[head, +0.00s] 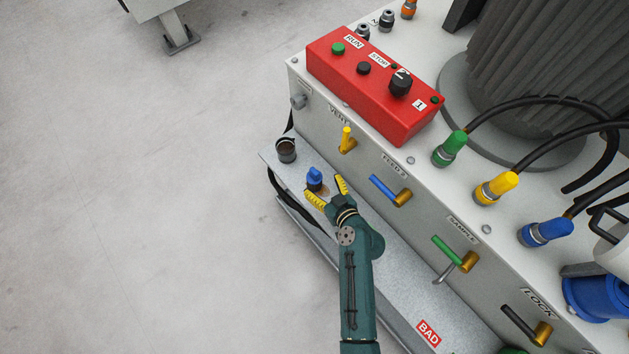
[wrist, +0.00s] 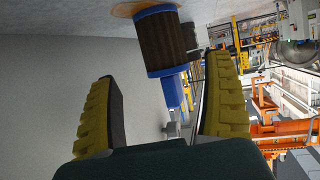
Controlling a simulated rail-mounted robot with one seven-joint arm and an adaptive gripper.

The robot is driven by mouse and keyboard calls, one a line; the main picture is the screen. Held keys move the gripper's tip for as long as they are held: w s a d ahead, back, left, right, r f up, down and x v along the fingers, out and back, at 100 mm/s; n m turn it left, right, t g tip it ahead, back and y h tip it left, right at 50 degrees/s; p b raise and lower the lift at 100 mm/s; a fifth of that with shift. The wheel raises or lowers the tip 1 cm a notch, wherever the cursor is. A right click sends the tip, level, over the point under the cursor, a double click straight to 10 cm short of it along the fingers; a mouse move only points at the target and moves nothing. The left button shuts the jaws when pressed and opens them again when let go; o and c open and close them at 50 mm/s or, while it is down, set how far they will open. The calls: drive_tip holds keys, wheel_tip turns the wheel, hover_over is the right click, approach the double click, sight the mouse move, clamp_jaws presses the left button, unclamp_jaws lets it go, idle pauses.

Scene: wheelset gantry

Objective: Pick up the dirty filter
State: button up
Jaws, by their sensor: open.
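The dirty filter is a dark brown pleated cylinder with blue end rims and a blue handle; it shows in the wrist view (wrist: 163,38), top centre. In the head view only its blue top (head: 314,177) shows clearly, above the grey ledge (head: 385,276). My gripper (head: 329,190) is open, its yellow ridged fingers close to the filter in the head view. In the wrist view my gripper (wrist: 165,75) has its fingers spread wide, with the filter beyond and between the tips. I see no contact. The filter's lower part is mostly hidden in the head view.
A dark open cup (head: 286,150) stands on the ledge left of the filter. The cabinet face above carries yellow (head: 347,140), blue (head: 390,190) and green (head: 455,253) levers. A red control box (head: 375,82) sits on top. A BAD label (head: 428,333) marks the ledge's near end.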

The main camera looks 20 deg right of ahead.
sight(318, 184)
drive_tip(key=x, duration=0.1)
drive_tip(key=b+x, duration=0.1)
drive_tip(key=x, duration=0.2)
drive_tip(key=shift+w+a+b, duration=0.25)
drive_tip(key=shift+a+b, duration=0.05)
drive_tip(key=shift+a, duration=0.1)
drive_tip(key=shift+w, duration=0.2)
drive_tip(key=shift+s, duration=0.2)
